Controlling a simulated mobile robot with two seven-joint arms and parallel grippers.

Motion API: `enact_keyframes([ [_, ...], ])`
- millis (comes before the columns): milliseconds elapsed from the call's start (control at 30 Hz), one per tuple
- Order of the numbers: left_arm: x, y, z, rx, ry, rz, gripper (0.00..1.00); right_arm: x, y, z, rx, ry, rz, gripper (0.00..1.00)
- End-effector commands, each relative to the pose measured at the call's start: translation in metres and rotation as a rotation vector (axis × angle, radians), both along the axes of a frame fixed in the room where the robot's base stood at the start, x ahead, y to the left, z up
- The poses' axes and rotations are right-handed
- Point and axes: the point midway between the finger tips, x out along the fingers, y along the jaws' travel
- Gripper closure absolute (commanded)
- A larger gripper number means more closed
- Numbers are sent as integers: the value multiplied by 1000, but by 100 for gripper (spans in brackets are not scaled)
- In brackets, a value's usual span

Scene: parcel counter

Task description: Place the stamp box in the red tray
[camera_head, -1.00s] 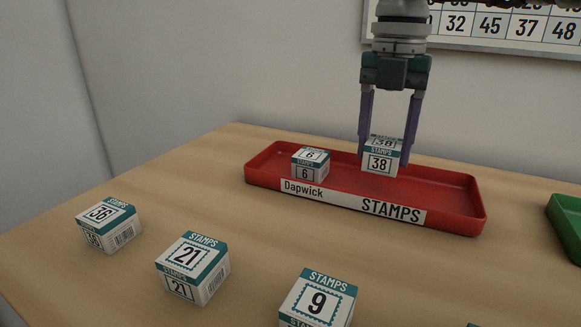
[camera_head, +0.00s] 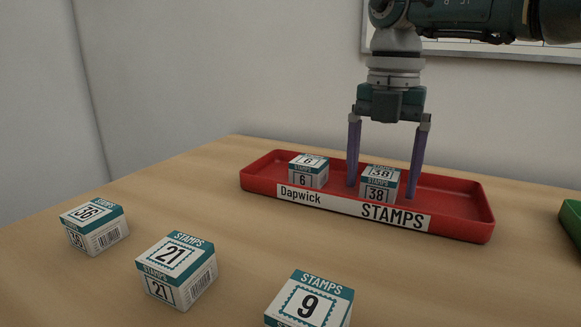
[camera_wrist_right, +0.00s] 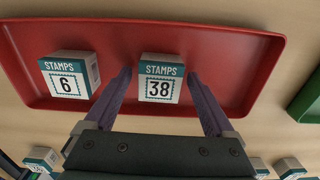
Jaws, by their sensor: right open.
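The red tray (camera_head: 455,208) stands on the counter with a "Dapwick STAMPS" label on its front. The stamp box 38 (camera_head: 378,188) sits upright on the tray floor near the middle. The stamp box 6 (camera_head: 306,175) sits in the tray to its left. My right gripper (camera_head: 382,190) is open, its two purple fingers apart on either side of box 38, with gaps. The right wrist view also shows box 38 (camera_wrist_right: 160,82) between the open fingers and box 6 (camera_wrist_right: 68,80) to the left. My left gripper is not in view.
Stamp boxes 36 (camera_head: 95,228), 21 (camera_head: 176,270) and 9 (camera_head: 310,302) stand on the wooden counter in front of the tray. A green tray (camera_head: 571,232) is at the right edge. The tray's right part is empty.

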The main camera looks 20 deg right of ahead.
Motion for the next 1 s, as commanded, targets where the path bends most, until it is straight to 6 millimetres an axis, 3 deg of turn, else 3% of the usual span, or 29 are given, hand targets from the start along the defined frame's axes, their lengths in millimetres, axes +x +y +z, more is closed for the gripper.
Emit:
enact_keyframes([
  [267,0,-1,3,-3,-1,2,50,0,0,10,0,-1,0,11],
  [700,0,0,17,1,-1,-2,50,1,0,102,0,-3,-1,11],
  [1000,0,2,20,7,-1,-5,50,0,0,124,0,0,0,11],
])
